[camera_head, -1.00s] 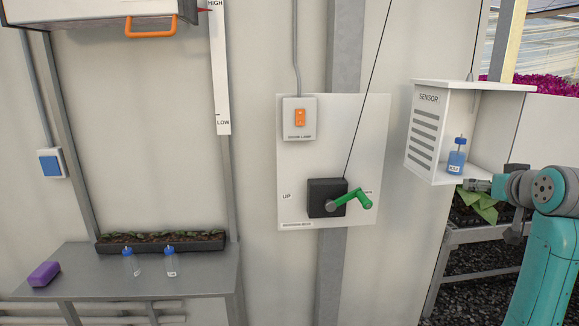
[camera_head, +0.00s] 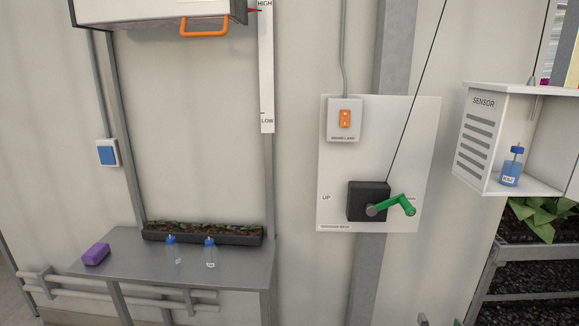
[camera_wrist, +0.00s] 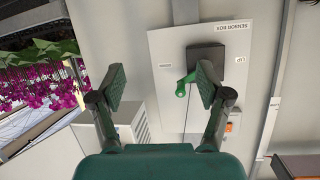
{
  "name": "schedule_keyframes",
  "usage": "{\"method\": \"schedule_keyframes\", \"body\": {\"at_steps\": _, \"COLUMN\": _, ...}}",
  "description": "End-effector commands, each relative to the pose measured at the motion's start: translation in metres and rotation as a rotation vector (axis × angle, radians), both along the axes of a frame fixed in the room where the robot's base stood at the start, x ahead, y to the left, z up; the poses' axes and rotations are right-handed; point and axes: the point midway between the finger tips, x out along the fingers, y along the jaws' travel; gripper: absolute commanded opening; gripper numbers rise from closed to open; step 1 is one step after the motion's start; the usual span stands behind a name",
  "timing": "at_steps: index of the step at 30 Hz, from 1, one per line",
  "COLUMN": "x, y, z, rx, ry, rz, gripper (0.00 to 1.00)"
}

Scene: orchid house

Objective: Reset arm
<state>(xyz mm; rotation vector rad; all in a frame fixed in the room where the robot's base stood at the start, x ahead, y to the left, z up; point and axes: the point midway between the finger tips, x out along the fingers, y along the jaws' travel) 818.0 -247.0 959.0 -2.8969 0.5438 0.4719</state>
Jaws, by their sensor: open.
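My gripper (camera_wrist: 161,88) shows in the wrist view with its two fingers spread wide and nothing between them. My arm and gripper are out of the head view. Beyond the fingers, the wrist view shows the winch panel (camera_wrist: 167,62) upside down. The green crank (camera_wrist: 183,84) appears between the fingertips, apart from them as far as I can tell. In the head view, the crank (camera_head: 397,206) sticks out to the right from its black box (camera_head: 367,200).
The white sensor box (camera_head: 478,185) holds a blue bottle (camera_head: 510,170) at the right. A metal table (camera_head: 215,275) at the lower left bears a purple block (camera_head: 97,254), two clear bottles and a plant trough (camera_head: 205,236). An orange handle (camera_head: 204,31) hangs at upper left.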

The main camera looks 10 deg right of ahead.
Motion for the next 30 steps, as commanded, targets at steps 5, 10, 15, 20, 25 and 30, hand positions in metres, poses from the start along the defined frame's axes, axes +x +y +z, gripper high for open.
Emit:
{"method": "schedule_keyframes", "body": {"at_steps": 5, "x": -0.033, "y": 0.048, "z": -0.047, "rx": 0.002, "ry": 0.0, "rz": 0.034, "gripper": 0.77}}
{"method": "schedule_keyframes", "body": {"at_steps": 10, "x": -0.069, "y": 0.088, "z": -0.079, "rx": -0.007, "ry": -0.004, "rz": 0.064, "gripper": 0.77}}
{"method": "schedule_keyframes", "body": {"at_steps": 15, "x": -0.112, "y": 0.125, "z": -0.103, "rx": -0.017, "ry": -0.009, "rz": 0.099, "gripper": 0.77}}
{"method": "schedule_keyframes", "body": {"at_steps": 20, "x": -0.156, "y": 0.156, "z": -0.118, "rx": -0.029, "ry": -0.011, "rz": 0.134, "gripper": 0.77}}
{"method": "schedule_keyframes", "body": {"at_steps": 25, "x": -0.206, "y": 0.184, "z": -0.125, "rx": -0.043, "ry": -0.015, "rz": 0.176, "gripper": 0.77}}
{"method": "schedule_keyframes", "body": {"at_steps": 30, "x": -0.256, "y": 0.207, "z": -0.123, "rx": -0.059, "ry": -0.02, "rz": 0.223, "gripper": 0.77}}
